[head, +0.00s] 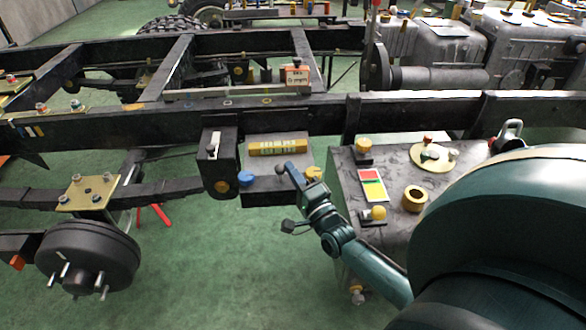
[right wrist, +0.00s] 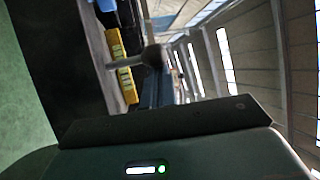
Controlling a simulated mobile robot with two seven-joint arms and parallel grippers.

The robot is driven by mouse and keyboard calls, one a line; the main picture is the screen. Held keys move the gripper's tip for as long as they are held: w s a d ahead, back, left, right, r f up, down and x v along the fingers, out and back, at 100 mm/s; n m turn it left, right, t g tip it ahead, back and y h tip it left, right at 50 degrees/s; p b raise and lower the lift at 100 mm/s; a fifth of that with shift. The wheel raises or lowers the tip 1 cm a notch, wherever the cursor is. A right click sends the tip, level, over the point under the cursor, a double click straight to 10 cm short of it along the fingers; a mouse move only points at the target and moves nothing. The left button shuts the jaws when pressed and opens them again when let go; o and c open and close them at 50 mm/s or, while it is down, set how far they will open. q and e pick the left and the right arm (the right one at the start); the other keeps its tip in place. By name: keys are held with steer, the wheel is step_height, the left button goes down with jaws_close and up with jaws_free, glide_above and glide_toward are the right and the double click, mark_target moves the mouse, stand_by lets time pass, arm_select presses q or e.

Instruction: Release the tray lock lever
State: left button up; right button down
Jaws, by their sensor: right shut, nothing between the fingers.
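A small grey tray (head: 300,148) sits against the near side of the black chassis rail, with a yellow labelled block on it. A dark lever with a rounded knob (right wrist: 151,57) stands in front of my right gripper in the right wrist view; in the head view a dark lever end (head: 284,172) shows at the tray's front. My right gripper (head: 306,190) is shut and empty, close beside the lever. I cannot tell whether it touches it. The lever's base is hidden. My left gripper is not in view.
A blue knob (head: 246,179) is at the tray's left, beside a black bracket (head: 218,155). A dark tank (head: 345,190) with a yellow ring (head: 415,198) and coloured fittings stands right. A wheel hub (head: 88,258) is lower left. Green floor (head: 215,280) is clear below.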

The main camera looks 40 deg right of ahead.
steer(key=v, duration=1.3)
steer(key=shift+p, duration=0.35)
steer(key=shift+s, duration=0.1)
